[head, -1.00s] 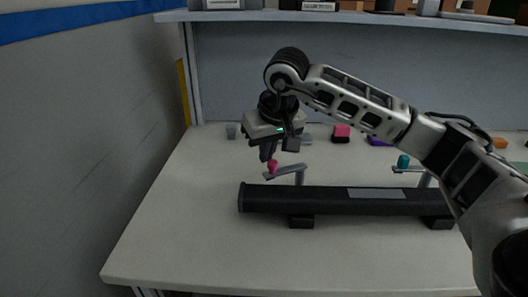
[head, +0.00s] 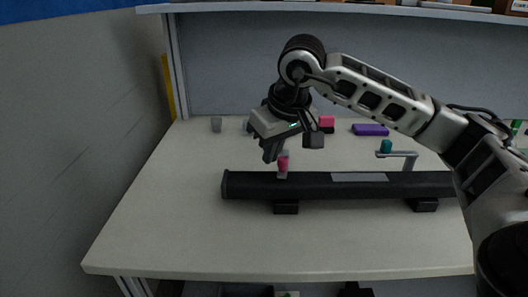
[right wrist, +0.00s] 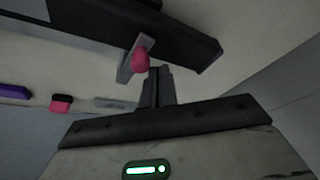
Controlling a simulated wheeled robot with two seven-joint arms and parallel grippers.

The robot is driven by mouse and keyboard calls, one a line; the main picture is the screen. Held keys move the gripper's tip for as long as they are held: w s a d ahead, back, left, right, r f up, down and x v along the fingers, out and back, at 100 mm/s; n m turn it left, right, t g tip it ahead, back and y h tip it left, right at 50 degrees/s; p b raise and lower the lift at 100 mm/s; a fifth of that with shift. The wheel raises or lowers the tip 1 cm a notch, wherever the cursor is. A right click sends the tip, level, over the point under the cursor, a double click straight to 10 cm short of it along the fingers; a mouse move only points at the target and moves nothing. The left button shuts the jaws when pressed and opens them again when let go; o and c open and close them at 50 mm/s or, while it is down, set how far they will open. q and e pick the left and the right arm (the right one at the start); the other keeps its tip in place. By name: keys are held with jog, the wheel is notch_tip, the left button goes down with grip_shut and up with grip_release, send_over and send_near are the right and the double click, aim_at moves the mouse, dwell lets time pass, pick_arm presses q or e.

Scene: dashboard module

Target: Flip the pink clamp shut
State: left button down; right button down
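The pink clamp (head: 283,162) stands near the left end of the black dashboard module (head: 320,185). Its grey lever now looks foreshortened in the head view, with the pink knob at the module's back edge. The right wrist view shows the pink knob (right wrist: 141,61) and the grey lever lying across the edge of the dark module (right wrist: 130,25). My right gripper (head: 271,156) points down just left of the knob. Its fingertips (right wrist: 157,72) look shut together and empty beside the knob; I cannot tell whether they touch it. My left gripper is out of view.
A second clamp with a teal knob (head: 386,147) stands toward the module's right end, its arm sideways. The table (head: 160,220) is clear at front and left.

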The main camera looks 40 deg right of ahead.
jog(key=shift+s+d+f, duration=0.1)
jog(key=shift+s+d, duration=0.1)
jog(key=shift+s, duration=0.2)
pick_arm(q)
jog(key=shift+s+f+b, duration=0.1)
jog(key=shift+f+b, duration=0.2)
jog(key=shift+b, duration=0.15)
pick_arm(e)
jog(key=shift+s+d+n, duration=0.25)
jog(key=shift+d+n, duration=0.05)
jog(key=shift+n, duration=0.4)
jog(key=shift+d, duration=0.15)
